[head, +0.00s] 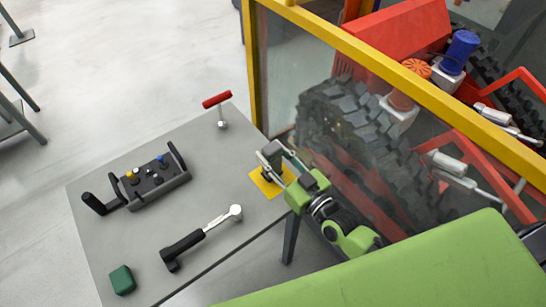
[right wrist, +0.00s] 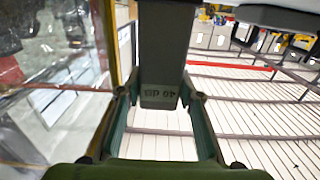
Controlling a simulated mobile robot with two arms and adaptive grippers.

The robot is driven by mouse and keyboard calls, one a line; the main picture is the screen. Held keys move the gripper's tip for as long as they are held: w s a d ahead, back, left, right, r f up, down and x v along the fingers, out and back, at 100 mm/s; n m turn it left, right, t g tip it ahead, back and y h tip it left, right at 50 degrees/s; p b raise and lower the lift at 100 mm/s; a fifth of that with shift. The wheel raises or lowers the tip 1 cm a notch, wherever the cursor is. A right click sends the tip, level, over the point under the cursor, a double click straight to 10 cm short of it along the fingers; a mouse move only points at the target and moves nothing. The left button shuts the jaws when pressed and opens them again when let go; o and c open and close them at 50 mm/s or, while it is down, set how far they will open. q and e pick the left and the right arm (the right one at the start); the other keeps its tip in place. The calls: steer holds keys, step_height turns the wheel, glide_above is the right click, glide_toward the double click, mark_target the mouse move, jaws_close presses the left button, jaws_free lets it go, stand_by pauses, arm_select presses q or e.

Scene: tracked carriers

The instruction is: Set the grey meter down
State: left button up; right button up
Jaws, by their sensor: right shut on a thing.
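My right gripper (head: 270,155) is over the far right part of the grey table (head: 225,160), at a yellow square (head: 270,190). It is shut on the grey meter (head: 273,149), which is small and partly hidden by the fingers in the head view. In the right wrist view the grey meter (right wrist: 160,60) is a dark grey block with lettering near its end, between the fingertips of the right gripper (right wrist: 160,97). I cannot tell whether the meter touches the yellow square. My left gripper is not in view.
The table holds a control box with joysticks (head: 155,180), a black-handled wrench-like tool (head: 200,236), a green block (head: 122,280) and a red-handled tool (head: 218,101).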

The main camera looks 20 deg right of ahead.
steer(key=shift+d+f, duration=0.1)
steer(key=shift+f, duration=0.4)
steer(key=o, duration=1.2)
steer(key=shift+f, duration=0.2)
steer(key=shift+o, duration=0.2)
steer(key=shift+r, duration=0.1)
steer(key=shift+s, duration=0.15)
steer(key=b+v, duration=0.1)
steer(key=v, duration=0.9)
steer(key=shift+b, duration=0.3)
steer(key=shift+v, duration=0.85)
steer(key=shift+r, duration=0.1)
